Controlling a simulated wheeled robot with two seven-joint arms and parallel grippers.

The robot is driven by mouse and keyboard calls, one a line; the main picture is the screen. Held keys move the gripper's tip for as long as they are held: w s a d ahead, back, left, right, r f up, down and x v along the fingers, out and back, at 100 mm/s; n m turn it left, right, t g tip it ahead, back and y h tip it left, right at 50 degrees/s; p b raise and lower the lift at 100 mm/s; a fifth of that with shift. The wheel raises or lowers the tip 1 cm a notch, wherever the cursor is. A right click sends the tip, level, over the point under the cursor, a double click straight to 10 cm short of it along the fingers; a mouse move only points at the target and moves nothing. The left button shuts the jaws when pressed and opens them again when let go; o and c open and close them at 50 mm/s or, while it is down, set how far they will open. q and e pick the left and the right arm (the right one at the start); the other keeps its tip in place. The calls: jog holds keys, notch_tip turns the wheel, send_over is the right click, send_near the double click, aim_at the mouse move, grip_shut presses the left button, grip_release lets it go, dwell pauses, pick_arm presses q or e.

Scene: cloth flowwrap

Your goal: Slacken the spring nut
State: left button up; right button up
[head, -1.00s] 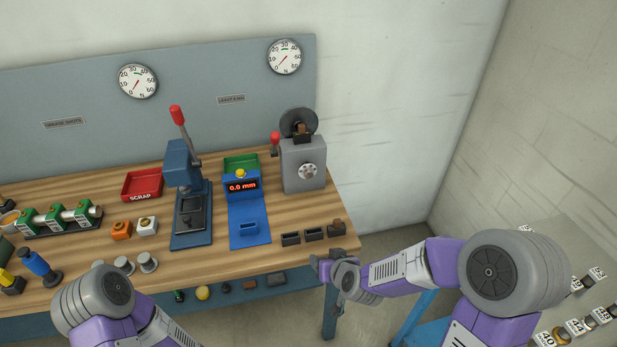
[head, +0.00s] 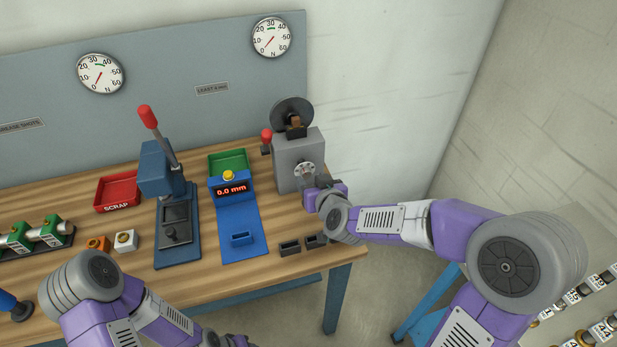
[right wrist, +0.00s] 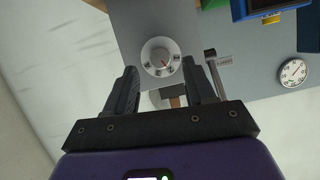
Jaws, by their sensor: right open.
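The spring nut looks to be the pale round knob (head: 305,170) on the front of the grey machine (head: 291,160) at the bench's right end. My right gripper (head: 312,188) is open and empty, just in front of the knob. In the right wrist view its two fingers (right wrist: 160,78) point at the knob, which lies beyond and between their tips, apparently untouched.
A black wheel (head: 291,114) tops the machine and a red-knobbed lever (head: 266,136) stands at its left. A blue gauge reading 0.0 mm (head: 231,188), a blue press (head: 175,220) and a red scrap tray (head: 117,192) stand further left. Dark blocks (head: 290,248) lie near the front edge.

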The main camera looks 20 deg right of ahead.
aim_at(306, 174)
jog(key=shift+x, duration=1.55)
jog(key=shift+c, duration=0.4)
grip_shut()
